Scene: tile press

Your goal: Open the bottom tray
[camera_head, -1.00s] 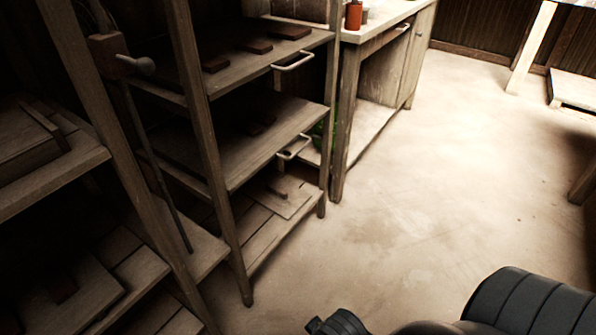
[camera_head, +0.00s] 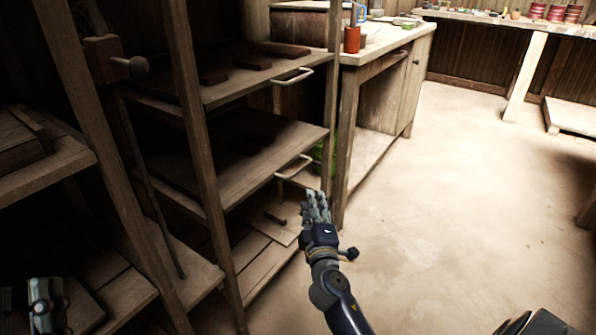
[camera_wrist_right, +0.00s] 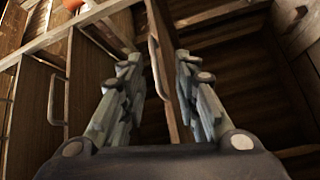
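The bottom tray (camera_head: 250,163) is a dark wooden shelf-like board in the rack, with a pale bar handle (camera_head: 295,167) on its front edge. The upper tray (camera_head: 225,88) has a similar handle (camera_head: 293,77). My right gripper (camera_head: 316,200) is just below and right of the lower handle, its fingers pointing up. In the right wrist view, the gripper (camera_wrist_right: 160,80) has its fingers spread, with the lower handle (camera_wrist_right: 156,68) between them; contact is not clear. My left gripper (camera_head: 47,300) is at the lower left, partly in shadow; its fingers are unclear.
A rack post (camera_head: 205,150) stands left of the trays. The floor (camera_head: 455,180) to the right is open. Dark red blocks (camera_head: 250,63) lie on the upper tray.

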